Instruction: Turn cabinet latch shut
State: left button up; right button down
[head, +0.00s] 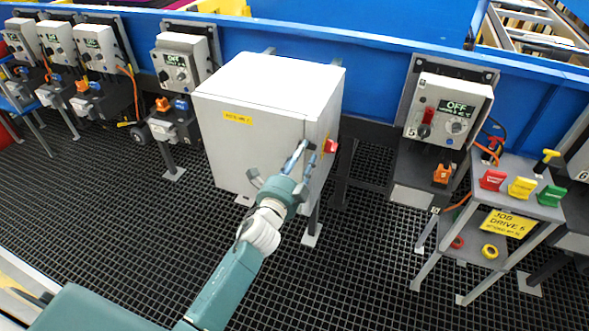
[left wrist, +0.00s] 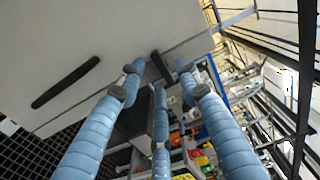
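The light grey cabinet (head: 250,150) stands in front of the blue conveyor frame, with a yellow label on its front. My left gripper (head: 303,158) is at the cabinet's right front edge, fingers pointing up toward it. In the left wrist view, the blue fingers (left wrist: 160,95) are spread apart, with a small dark latch-like piece (left wrist: 161,66) at the cabinet edge just beyond their tips. I cannot tell whether they touch it. A long black handle (left wrist: 65,82) lies on the cabinet face to the left. My right gripper is not in view.
A red switch (head: 330,146) is on the cabinet's right side, close to the fingers. A control box reading OFF (head: 448,110) hangs farther right. A small grey stand (head: 505,215) holds coloured tags at the right. The black grid floor (head: 350,280) in front is clear.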

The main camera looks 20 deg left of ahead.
pick_arm(q)
jog(key=s, duration=1)
jog(key=shift+s+a, duration=0.2)
jog(key=shift+s, duration=0.15)
jog(key=shift+f, duration=0.1)
jog(key=s+f+n+g, duration=0.3)
jog(key=s+f, duration=0.2)
jog(key=f, duration=0.8)
jog(key=s+f+n+g, duration=0.25)
jog(key=s+f, duration=0.25)
jog(key=f, duration=0.8)
jog(key=s+f+n+g, duration=0.35)
jog(key=s+f, duration=0.25)
jog(key=f, duration=0.7)
jog(key=s+a+f+n+g, duration=0.1)
jog(key=s+f, duration=0.4)
jog(key=s, duration=0.5)
jog(key=s+a+f+n+g, duration=0.1)
jog(key=s+f+n+g, duration=0.2)
jog(key=s+f, duration=0.3)
jog(key=s+a+f+n+g, duration=0.1)
jog(key=s+f+g, duration=0.3)
jog(key=s, duration=1.2)
notch_tip(320, 180, down, 2)
jog(key=shift+f+n+y, duration=0.1)
jog(key=shift+n+y, duration=0.2)
jog(key=shift+n, duration=0.6)
